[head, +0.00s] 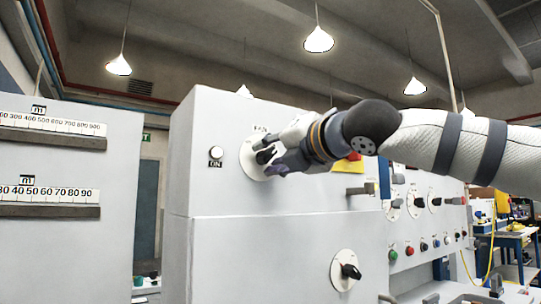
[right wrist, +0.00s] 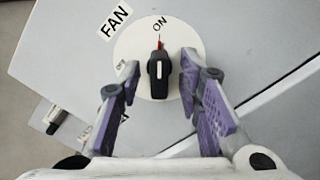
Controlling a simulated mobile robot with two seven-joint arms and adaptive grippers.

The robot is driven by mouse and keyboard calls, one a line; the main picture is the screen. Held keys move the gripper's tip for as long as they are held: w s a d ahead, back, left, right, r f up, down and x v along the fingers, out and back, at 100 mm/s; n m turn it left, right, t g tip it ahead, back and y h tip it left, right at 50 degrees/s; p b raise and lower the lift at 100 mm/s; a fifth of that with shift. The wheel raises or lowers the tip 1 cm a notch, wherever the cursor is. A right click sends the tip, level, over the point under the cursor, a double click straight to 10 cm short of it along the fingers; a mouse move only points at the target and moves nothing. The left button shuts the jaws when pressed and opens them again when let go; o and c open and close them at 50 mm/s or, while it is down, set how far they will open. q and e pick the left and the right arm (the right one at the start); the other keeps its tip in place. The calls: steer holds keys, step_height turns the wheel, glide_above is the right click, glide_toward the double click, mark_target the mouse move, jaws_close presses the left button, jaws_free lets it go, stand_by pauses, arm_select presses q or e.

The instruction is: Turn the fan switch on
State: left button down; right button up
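The fan switch has a black knob (right wrist: 159,76) on a round white dial (right wrist: 130,45), under a tilted FAN label. The knob's narrow end with a red mark points at the word ON. In the head view the dial (head: 247,158) sits on the front of a grey cabinet, partly hidden by my right gripper (head: 267,157). In the right wrist view my right gripper (right wrist: 160,68) is open, with one purple-padded finger on each side of the knob and visible gaps between. My left gripper is in neither view.
A white button (head: 215,153) marked ON is left of the dial on the grey cabinet (head: 190,240). Another black rotary switch (head: 349,271) is lower down. A panel with several knobs and coloured buttons (head: 425,225) stands to the right.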

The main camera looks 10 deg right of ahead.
steer(key=v, duration=0.7)
steer(key=shift+r, duration=0.1)
stand_by(0.5)
